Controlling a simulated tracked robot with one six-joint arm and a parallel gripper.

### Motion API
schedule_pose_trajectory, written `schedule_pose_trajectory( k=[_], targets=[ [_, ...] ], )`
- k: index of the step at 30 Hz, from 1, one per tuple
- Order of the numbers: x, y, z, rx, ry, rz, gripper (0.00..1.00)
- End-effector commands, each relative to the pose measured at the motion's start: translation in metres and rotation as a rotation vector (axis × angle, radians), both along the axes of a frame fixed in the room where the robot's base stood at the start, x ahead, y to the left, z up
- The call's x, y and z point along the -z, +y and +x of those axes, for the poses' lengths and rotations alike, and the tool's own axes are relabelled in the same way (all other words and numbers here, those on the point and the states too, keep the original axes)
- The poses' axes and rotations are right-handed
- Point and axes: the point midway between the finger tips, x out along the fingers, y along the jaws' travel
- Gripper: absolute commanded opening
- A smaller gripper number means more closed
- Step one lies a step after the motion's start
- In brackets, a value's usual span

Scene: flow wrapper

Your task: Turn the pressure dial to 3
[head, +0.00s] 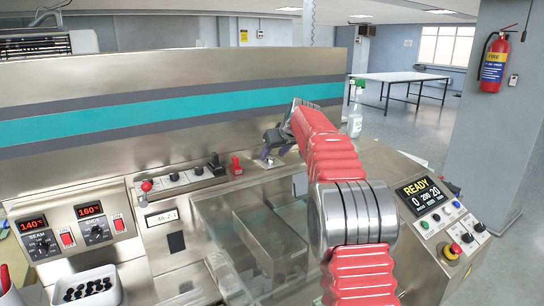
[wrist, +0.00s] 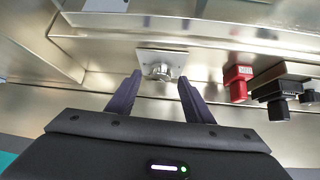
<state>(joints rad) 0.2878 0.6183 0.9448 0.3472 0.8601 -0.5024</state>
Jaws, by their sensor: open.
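A small metal knob (wrist: 162,72) on a square light plate (wrist: 150,56) shows in the wrist view, at the top middle. It may be the pressure dial, but I can read no label or numbers on it. My gripper (wrist: 159,80) is open, with one dark finger on each side of the knob in the picture. I cannot tell whether either finger touches it. In the head view my gripper (head: 268,150) is over the machine's metal deck, and it hides most of the knob.
A red part (wrist: 238,80) and a black lever (wrist: 275,92) stand close on the right in the wrist view. In the head view, the SEAM and ENDS dials (head: 97,232) are at left and the READY display (head: 422,195) at right. A clear cover (head: 225,240) lies in front.

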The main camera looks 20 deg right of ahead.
Motion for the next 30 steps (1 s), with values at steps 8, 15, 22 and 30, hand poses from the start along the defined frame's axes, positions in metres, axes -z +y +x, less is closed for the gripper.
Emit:
schedule_pose_trajectory(
  k=[8, 15, 22, 30],
  targets=[
    [0.014, 0.002, 0.014, 0.000, -0.001, 0.000, 0.47],
    [0.014, 0.002, 0.015, -0.001, -0.001, 0.000, 0.47],
    [0.014, 0.002, 0.015, -0.001, -0.001, 0.000, 0.34],
    [0.014, 0.003, 0.015, -0.001, -0.001, 0.000, 0.15]
  ],
)
